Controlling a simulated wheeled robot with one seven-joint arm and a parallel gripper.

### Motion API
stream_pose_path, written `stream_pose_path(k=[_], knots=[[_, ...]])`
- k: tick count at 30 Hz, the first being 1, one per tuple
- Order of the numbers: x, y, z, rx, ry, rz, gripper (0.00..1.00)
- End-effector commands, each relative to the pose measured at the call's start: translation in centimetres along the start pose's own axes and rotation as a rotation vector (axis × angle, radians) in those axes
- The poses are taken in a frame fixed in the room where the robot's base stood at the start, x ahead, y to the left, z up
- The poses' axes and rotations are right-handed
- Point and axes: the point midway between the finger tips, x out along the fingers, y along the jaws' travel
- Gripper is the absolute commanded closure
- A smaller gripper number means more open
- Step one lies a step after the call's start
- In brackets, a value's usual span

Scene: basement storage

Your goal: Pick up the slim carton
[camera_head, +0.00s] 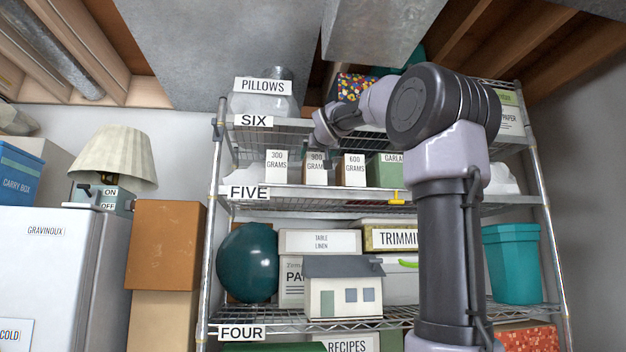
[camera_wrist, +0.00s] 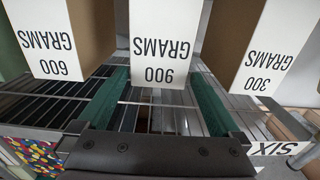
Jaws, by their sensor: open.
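Three small upright cartons stand in a row on the FIVE shelf: 300 GRAMS (camera_head: 276,168), 900 GRAMS (camera_head: 315,172) and 600 GRAMS (camera_head: 354,170). They have white fronts and brown sides and look alike in width, so I cannot tell which one is called slim. My gripper (camera_head: 318,147) reaches in at the top of the 900 GRAMS carton and hides part of it. In the wrist view, upside down, the open green fingers (camera_wrist: 162,78) lie either side of the 900 GRAMS carton (camera_wrist: 167,40), with the 600 (camera_wrist: 60,45) and 300 (camera_wrist: 262,50) cartons just outside.
The SIX shelf (camera_head: 285,128) runs close above the cartons. A green GARLAND box (camera_head: 388,172) stands right of the 600 GRAMS carton. A toy house (camera_head: 343,290) and a dark teal ball (camera_head: 247,263) sit on the shelf below. Gaps between the cartons are narrow.

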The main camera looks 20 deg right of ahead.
Motion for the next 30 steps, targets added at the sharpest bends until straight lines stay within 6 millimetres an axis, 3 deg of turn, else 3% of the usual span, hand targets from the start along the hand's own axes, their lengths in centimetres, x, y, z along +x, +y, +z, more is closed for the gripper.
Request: stream_pose_path(k=[3, 8, 18, 30], knots=[[1.7, 0.0, 0.1, -0.001, -0.003, 0.0, 0.0], [2.7, -0.1, 0.1, 0.0, -0.001, -0.001, 0.0], [6.7, 0.2, 0.1, -0.001, -0.003, 0.003, 0.0], [7.6, 0.2, 0.1, 0.0, -0.001, 0.0, 0.0]])
